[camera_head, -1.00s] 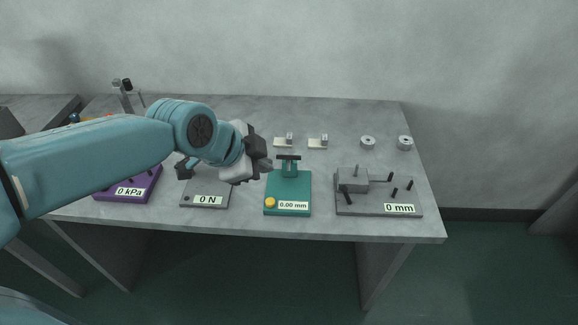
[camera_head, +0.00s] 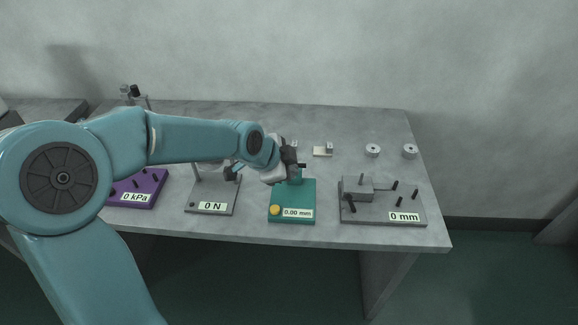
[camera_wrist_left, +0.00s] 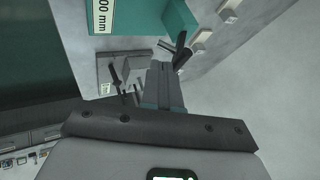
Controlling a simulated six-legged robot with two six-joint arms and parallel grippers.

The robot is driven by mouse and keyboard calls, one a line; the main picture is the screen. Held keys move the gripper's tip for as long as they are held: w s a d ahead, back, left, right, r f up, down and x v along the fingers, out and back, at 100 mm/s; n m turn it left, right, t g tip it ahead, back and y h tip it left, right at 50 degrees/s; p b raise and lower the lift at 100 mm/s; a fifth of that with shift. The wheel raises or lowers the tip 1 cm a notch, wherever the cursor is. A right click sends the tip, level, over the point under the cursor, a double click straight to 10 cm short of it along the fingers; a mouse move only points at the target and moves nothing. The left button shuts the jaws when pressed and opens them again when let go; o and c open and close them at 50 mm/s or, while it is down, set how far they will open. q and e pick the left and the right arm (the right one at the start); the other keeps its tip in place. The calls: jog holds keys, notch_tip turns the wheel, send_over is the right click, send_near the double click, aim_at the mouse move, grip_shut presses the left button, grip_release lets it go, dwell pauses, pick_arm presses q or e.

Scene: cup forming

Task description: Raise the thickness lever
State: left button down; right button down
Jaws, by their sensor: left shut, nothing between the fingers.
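The teal thickness gauge (camera_head: 294,200) stands near the front of the table and reads 0.00 mm, with a yellow button at its front left. Its dark lever (camera_head: 300,166) is at the top of the post and partly hidden by my left gripper (camera_head: 295,165). In the left wrist view the gauge (camera_wrist_left: 180,18) is at the top, and the dark lever (camera_wrist_left: 181,45) lies just beyond the tips of my left gripper (camera_wrist_left: 166,66). The fingers are shut and empty, close to the lever; I cannot tell whether they touch it. My right gripper is not in view.
A grey plate reading 0 mm (camera_head: 375,216) with a block and pegs stands to the right. A grey 0 N device (camera_head: 222,207) and a purple 0 kPa device (camera_head: 150,190) stand to the left. Small metal parts, including a round one (camera_head: 373,150), lie behind.

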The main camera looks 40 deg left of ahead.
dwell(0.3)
pick_arm(q)
jog(key=w+a+r+n+g+h+p, duration=0.1)
jog(key=w+g+p, duration=0.4)
jog(key=p, duration=0.5)
jog(key=shift+w+a+r+h, duration=0.35)
jog(key=shift+a+r+h, duration=0.55)
jog(key=shift+a, duration=0.4)
jog(key=shift+r, duration=0.15)
jog(key=shift+r, duration=0.1)
jog(key=shift+r+p, duration=0.5)
jog(key=shift+r, duration=0.2)
jog(key=shift+d+r, duration=0.1)
